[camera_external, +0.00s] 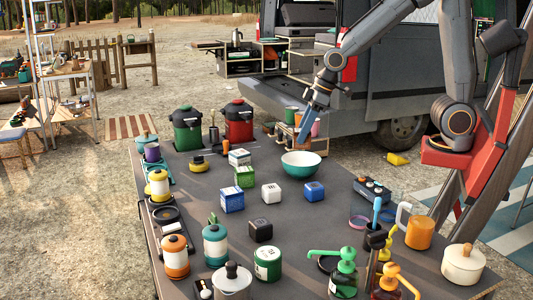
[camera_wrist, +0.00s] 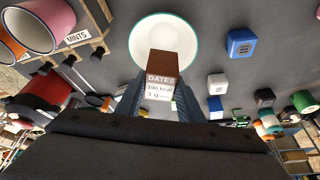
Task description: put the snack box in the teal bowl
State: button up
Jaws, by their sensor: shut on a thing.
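The snack box (camera_wrist: 172,66), brown with a white label reading DATES, is held between the fingers of my gripper (camera_wrist: 160,104) in the wrist view. The teal bowl (camera_external: 300,171), with a white inside, stands on the dark table in the external view. It also shows in the wrist view (camera_wrist: 150,40), beyond the box, whose far end overlaps it in the picture. The bowl's visible inside looks empty.
A white cube (camera_external: 271,193) and a blue cube (camera_external: 314,191) stand in front of the bowl. A green box (camera_external: 245,176) and a blue box (camera_external: 231,200) are to its left. Red (camera_external: 238,121) and green (camera_external: 186,128) canisters stand behind left.

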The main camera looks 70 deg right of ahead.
notch_tip(320, 180, down, 8)
jog(key=shift+f, duration=0.2)
jog(key=shift+f+b, duration=0.5)
jog(key=shift+b, duration=0.15)
jog(key=o, duration=1.1)
jog(key=shift+r, duration=0.1)
jog(key=shift+r+p, duration=0.45)
jog(key=shift+p, duration=0.05)
jog(key=v, duration=1.2)
jog(key=s+d+f+m+g+h, duration=0.1)
jog(key=s+d+f+m+g, duration=0.3)
jog(key=s+d+f, duration=0.7)
jog(key=shift+s+d+m+h+p, duration=0.2)
jog(key=shift+s+m+h+p, duration=0.1)
jog(key=shift+s+h+p, duration=0.1)
